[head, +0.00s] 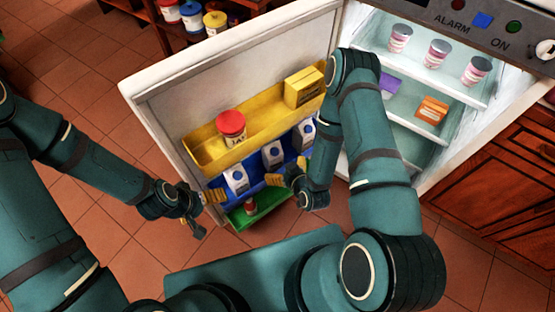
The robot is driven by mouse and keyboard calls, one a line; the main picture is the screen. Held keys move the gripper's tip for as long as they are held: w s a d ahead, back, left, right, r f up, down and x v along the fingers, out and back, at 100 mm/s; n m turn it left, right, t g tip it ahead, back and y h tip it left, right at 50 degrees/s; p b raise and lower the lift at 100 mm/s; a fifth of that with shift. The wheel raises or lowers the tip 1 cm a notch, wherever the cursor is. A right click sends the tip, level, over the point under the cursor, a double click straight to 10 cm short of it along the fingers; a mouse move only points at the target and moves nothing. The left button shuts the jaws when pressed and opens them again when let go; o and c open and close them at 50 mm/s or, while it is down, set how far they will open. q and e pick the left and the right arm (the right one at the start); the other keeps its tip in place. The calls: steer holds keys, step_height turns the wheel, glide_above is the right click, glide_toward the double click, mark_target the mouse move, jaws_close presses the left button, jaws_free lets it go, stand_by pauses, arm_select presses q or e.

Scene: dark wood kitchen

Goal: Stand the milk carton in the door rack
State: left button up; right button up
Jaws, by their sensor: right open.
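The fridge door stands open with a yellow rack (205,152), a blue rack (255,180) and a green rack (272,203) on its inner side. Three white and blue milk cartons stand in the blue rack: a left one (236,179), a middle one (272,154) and a right one (303,134). My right gripper (287,172) is open, just in front of the blue rack and below the middle and right cartons, apparently holding nothing. My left gripper (207,208) is at the door's lower left, beside the blue rack; its jaw opening is unclear.
The yellow rack holds a red-lidded jar (231,126) and a yellow box (304,86). A small red-topped bottle (250,206) is in the green rack. Fridge shelves (420,75) hold several cups and boxes. My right arm covers part of the fridge opening. Tiled floor lies left.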

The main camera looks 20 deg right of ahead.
steer(key=s+a+r+m+g+y, duration=0.1)
steer(key=s+a+r+m+g, duration=0.3)
steer(key=s+r+g, duration=0.5)
steer(key=shift+a+r+g, duration=0.3)
steer(key=shift+a+r, duration=0.1)
steer(key=shift+a, duration=0.55)
steer(key=shift+s+p, duration=0.1)
steer(key=shift+p, duration=0.2)
